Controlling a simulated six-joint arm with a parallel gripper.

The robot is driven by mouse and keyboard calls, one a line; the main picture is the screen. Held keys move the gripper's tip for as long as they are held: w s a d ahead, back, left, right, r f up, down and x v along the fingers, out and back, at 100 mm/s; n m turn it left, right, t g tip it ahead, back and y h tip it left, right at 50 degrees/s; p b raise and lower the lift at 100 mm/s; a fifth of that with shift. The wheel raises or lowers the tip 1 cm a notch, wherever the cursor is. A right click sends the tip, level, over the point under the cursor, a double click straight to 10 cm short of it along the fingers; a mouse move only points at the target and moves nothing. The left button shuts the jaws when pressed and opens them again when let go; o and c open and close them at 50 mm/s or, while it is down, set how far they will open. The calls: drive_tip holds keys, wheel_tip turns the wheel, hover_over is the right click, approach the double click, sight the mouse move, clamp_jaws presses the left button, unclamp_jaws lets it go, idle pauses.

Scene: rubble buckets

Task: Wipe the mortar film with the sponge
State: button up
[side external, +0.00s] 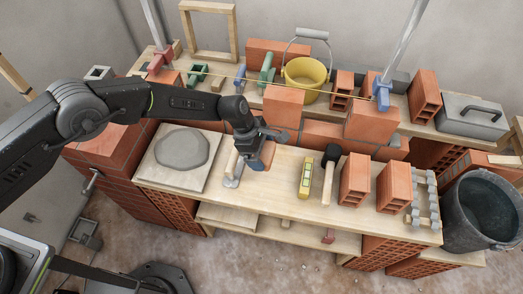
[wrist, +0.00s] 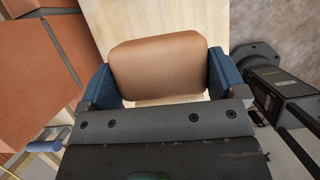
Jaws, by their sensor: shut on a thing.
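My gripper (side external: 262,152) is over the middle of the wooden bench, just in front of the low brick wall. In the wrist view my gripper (wrist: 163,82) has its blue fingers on either side of an orange-brown sponge (wrist: 160,62) with rounded corners, and is shut on it. In the side view the sponge is mostly hidden by the fingers, and I cannot tell whether it touches the bench. A flat grey mortar patch (side external: 182,148) lies on a pale board to the left. I cannot make out a separate mortar film on the bricks.
A trowel (side external: 233,170) lies close left of my gripper. A yellow level (side external: 305,177), a black-headed mallet (side external: 329,176) and upright bricks (side external: 354,180) stand to the right. A string line (side external: 320,92) and yellow bucket (side external: 305,80) are behind. Bare bench lies in front.

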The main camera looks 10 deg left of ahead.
wheel_tip(320, 180, up, 17)
drive_tip(key=w+a+n+t, duration=0.1)
drive_tip(key=w+a+n, duration=0.25)
drive_tip(key=a, duration=0.75)
drive_tip(key=w+a+n+t+y, duration=0.1)
drive_tip(key=w+a+n, duration=0.25)
drive_tip(key=a, duration=0.75)
drive_tip(key=w+a+n+t, duration=0.1)
drive_tip(key=w+a+n, duration=0.25)
drive_tip(key=a, duration=0.75)
drive_tip(key=s+a+n+t+y, duration=0.15)
drive_tip(key=s+a+n, duration=0.25)
drive_tip(key=a, duration=1.1)
drive_tip(key=s+a+n+y, duration=0.2)
drive_tip(key=s+a+n, duration=0.25)
drive_tip(key=a, duration=1.05)
drive_tip(key=f, duration=0.5)
drive_tip(key=shift+s+f, duration=0.25)
drive_tip(key=shift+f, duration=0.1)
